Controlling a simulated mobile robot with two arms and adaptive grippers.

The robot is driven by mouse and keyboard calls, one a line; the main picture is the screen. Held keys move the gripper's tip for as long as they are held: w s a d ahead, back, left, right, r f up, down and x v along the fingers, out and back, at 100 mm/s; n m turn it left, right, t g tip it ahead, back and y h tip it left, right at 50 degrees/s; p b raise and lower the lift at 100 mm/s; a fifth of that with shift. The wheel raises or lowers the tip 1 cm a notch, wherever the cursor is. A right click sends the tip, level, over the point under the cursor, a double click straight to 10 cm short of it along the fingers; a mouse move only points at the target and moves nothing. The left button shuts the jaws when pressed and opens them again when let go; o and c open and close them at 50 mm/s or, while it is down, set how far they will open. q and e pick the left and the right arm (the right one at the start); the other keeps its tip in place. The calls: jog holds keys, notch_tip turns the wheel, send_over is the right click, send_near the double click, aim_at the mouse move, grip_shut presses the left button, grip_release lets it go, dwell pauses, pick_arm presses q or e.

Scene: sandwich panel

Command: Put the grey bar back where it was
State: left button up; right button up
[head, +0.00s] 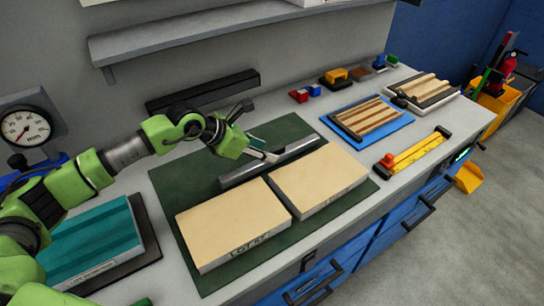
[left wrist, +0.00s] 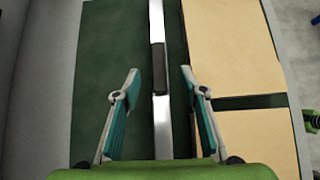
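The grey bar (head: 290,150) lies on the dark green mat (head: 190,175), along the back edges of two pale panels. In the left wrist view the bar (left wrist: 160,125) is a light metal strip with a dark middle section. My left gripper (head: 265,155) is over the bar near its middle. In the left wrist view its two teal-padded fingers (left wrist: 161,80) are open, one to each side of the bar, with gaps between. Whether the fingertips reach down to mat level is not clear.
Two pale panels (head: 235,222) (head: 318,180) lie in front of the bar. A long black block (head: 203,91) is behind the mat. A blue tray (head: 372,123) with wooden strips and a yellow level (head: 415,152) are to the right. A teal stack (head: 90,242) and gauge (head: 25,127) are left.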

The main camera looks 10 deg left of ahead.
aim_at(269, 150)
pick_arm(q)
jog(key=p+x, duration=0.1)
jog(key=x, duration=0.2)
jog(key=shift+w+d+f, duration=0.2)
jog(key=shift+w+f, duration=0.05)
jog(key=shift+w, duration=0.05)
jog(key=shift+w+d+f, duration=0.2)
jog(key=shift+w+f, duration=0.05)
jog(key=shift+f, duration=0.15)
pick_arm(e)
jog(key=shift+a+r, duration=0.25)
jog(key=shift+r, duration=0.2)
jog(key=shift+a+r, duration=0.2)
jog(key=shift+r, duration=0.25)
pick_arm(q)
grip_shut()
jog(key=shift+r, duration=0.25)
jog(key=shift+w, duration=0.1)
pick_arm(e)
jog(key=shift+d, duration=0.1)
